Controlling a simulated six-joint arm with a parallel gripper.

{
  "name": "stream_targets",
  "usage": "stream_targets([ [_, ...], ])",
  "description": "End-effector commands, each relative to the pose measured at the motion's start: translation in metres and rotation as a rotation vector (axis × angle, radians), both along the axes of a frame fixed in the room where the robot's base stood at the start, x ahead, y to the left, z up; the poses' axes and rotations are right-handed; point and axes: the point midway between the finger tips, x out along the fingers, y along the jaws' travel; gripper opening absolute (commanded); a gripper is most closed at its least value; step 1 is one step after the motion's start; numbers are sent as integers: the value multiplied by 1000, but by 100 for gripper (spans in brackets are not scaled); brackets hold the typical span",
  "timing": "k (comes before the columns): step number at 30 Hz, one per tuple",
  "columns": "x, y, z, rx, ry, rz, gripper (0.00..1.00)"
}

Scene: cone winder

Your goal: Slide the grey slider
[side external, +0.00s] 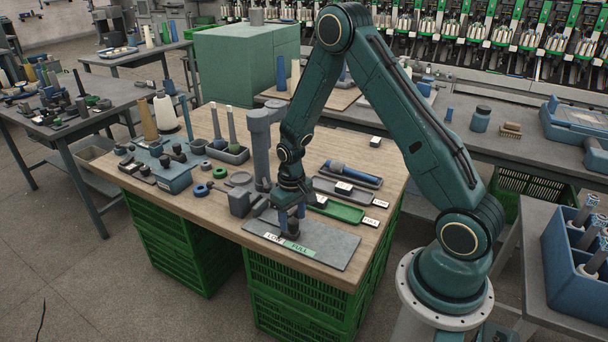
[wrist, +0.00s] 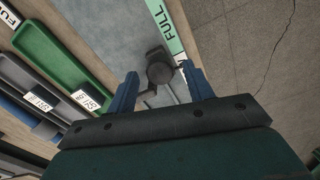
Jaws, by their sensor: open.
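The grey slider shows in the wrist view as a dark grey knob (wrist: 160,70) on a flat grey plate (wrist: 100,22). The plate (side external: 335,247) also shows in the side view, lying at the table's front edge with a white LOW label (side external: 272,236) and a green FULL label (side external: 300,249) along its near side. My gripper (side external: 291,216) points down over the plate. In the wrist view its two blue fingers (wrist: 160,80) stand open on either side of the knob, with gaps visible. In the side view the fingers mostly hide the slider.
A green tray (side external: 339,211) and a grey tray (side external: 345,192) lie behind the plate. A grey post (side external: 264,150) with a boxy base stands close on the left. The plate's right part is clear.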

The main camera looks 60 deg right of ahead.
Motion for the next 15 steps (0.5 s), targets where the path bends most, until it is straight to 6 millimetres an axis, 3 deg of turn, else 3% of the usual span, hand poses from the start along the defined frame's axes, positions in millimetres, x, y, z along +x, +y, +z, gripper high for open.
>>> stream_targets([
  [6, 0, 0, -11, 0, 0, 0, 52],
  [15, 0, 0, -12, 0, -1, 0, 52],
])
